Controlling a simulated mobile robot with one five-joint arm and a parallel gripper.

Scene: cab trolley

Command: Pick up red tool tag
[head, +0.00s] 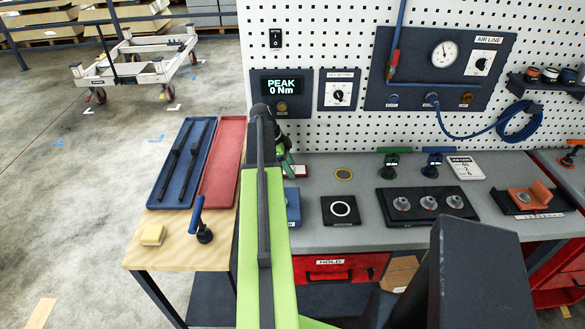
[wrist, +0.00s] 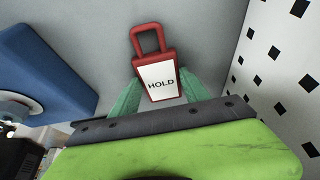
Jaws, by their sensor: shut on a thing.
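The red tool tag (wrist: 148,52) has a red loop at its top and a white face reading HOLD. In the wrist view it sits between the two green fingertips of my gripper (wrist: 160,84), which are shut on its sides. In the head view a small red and white part of the tag (head: 301,171) shows beside my gripper (head: 286,163), over the back left of the grey bench. My arm hides the rest there. I cannot tell whether the tag touches the bench.
A blue block (wrist: 42,68) stands left of the tag in the wrist view. The white pegboard (head: 345,125) rises behind the bench. A black pad with a white ring (head: 340,210) and a black tray with several knobs (head: 428,219) lie to the right. Blue (head: 168,192) and red trays (head: 222,165) lie left.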

